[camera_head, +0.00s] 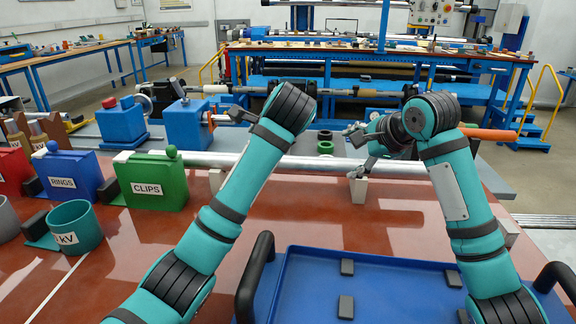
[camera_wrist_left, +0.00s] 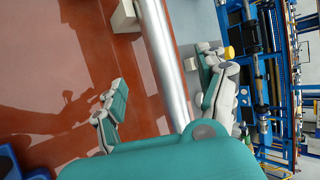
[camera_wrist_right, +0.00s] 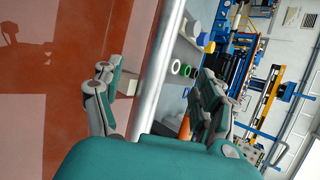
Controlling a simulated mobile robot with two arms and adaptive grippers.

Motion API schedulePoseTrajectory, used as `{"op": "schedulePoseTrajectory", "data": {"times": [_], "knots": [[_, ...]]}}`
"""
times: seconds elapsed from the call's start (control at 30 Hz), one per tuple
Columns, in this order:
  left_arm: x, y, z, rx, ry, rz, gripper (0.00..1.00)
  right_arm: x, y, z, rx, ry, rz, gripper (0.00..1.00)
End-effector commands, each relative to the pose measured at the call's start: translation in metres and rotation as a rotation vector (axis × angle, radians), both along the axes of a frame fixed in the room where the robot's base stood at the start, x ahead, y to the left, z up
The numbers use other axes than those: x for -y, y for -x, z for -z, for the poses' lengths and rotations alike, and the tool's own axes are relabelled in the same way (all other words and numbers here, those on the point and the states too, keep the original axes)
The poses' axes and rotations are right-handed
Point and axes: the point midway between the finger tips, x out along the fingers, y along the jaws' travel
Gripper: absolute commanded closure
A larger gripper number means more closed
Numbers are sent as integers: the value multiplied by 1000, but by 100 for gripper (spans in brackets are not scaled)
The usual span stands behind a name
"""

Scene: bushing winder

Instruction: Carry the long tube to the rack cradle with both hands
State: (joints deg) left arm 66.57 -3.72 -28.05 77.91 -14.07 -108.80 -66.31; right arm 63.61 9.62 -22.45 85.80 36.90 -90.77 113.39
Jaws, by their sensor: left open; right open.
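The long tube (camera_head: 325,165) is a bright silver cylinder lying left to right above the red-brown tabletop. A pale support block (camera_head: 358,191) stands under it. My right gripper (camera_head: 356,152) is open at the tube, and in the right wrist view the tube (camera_wrist_right: 160,75) runs between its spread fingers. My left gripper (camera_wrist_left: 167,75) is open too, and in the left wrist view the tube (camera_wrist_left: 161,50) passes between its fingers. In the head view my left forearm crosses in front of the tube and hides part of it. I cannot tell which fixture is the rack cradle.
A blue tray (camera_head: 395,275) with black handles fills the near table. Green CLIPS (camera_head: 152,183) and blue RINGS (camera_head: 68,176) bins and a teal cup (camera_head: 75,228) stand at left. Blue winder blocks (camera_head: 122,126) are behind. An orange tube (camera_head: 488,134) is at right. A blue rack bench (camera_head: 380,65) stands farther back.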

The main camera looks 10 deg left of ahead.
Motion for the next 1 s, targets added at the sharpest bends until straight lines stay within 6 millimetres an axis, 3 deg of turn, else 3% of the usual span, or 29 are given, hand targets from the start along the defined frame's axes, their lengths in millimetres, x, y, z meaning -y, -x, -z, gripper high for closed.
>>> {"op": "schedulePoseTrajectory", "data": {"times": [0.5, 0.73, 1.0], "knots": [[-39, -65, 67, -4, 0, 0, 26, -38, -65, 66, -2, 3, 2, 26], [-48, -80, 81, -1, 1, 0, 26, -48, -81, 81, 0, 0, 0, 26], [-49, -83, 84, -1, 1, 0, 26, -49, -83, 84, 1, 1, 0, 26]]}}
